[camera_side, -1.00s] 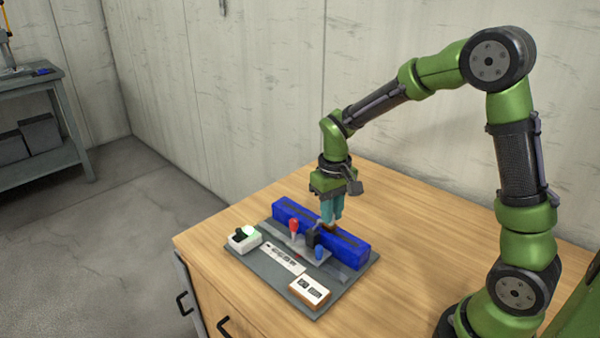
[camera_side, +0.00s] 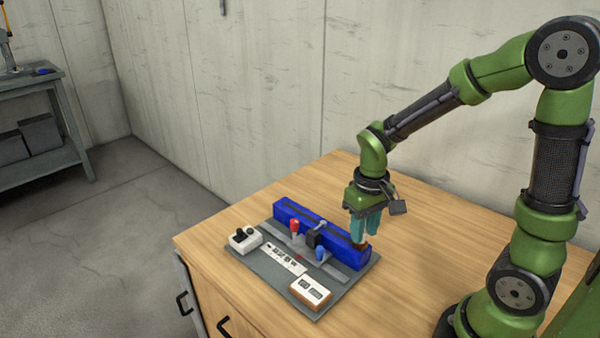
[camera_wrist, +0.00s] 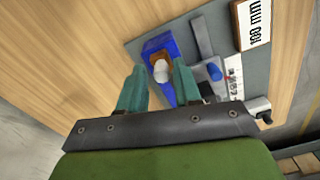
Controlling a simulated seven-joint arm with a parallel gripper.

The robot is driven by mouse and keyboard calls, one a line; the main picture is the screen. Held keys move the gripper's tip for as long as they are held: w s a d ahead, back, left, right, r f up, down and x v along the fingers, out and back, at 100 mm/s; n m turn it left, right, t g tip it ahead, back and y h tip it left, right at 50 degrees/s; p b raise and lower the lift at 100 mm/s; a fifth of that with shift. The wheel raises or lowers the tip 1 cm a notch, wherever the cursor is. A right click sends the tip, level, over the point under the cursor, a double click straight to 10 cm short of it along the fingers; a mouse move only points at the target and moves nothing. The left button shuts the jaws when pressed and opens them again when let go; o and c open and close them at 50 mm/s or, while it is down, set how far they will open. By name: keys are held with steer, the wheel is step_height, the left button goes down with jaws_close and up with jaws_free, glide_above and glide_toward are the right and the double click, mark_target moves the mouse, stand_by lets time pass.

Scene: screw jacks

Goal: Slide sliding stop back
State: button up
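The sliding stop, a small brown-orange block (camera_side: 361,244), sits at the right end of the long blue housing (camera_side: 310,226). In the wrist view the stop (camera_wrist: 151,58) shows near the end of the blue housing, with a white round piece (camera_wrist: 161,72) beside or on it. My gripper (camera_side: 362,238) points down over that end, its teal fingers on either side of the stop. In the wrist view my gripper's fingertips (camera_wrist: 158,65) stand apart, with a visible gap to the white piece. The gripper looks open. Exact contact at the stop is partly hidden.
A grey base plate (camera_side: 342,290) carries a red-topped handle (camera_side: 295,226), a black block (camera_side: 313,238), a blue knob (camera_side: 320,253), a white switch box (camera_side: 244,240) and a display box (camera_side: 310,292). Bare wooden tabletop (camera_side: 440,240) lies to the right.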

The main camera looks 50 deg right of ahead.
steer(key=shift+o, duration=0.6)
steer(key=shift+r, duration=0.2)
step_height(320, 180, up, 16)
steer(key=shift+r, duration=0.25)
steer(key=s+a+f+m+t+y, duration=0.1)
steer(key=s+a+t+y, duration=0.1)
steer(key=s+a+t, duration=0.3)
steer(key=shift+s+a+f+t, duration=0.35)
steer(key=shift+a+t, duration=0.3)
steer(key=shift+t, duration=0.45)
steer(key=shift+c, duration=0.2)
stand_by(1.0)
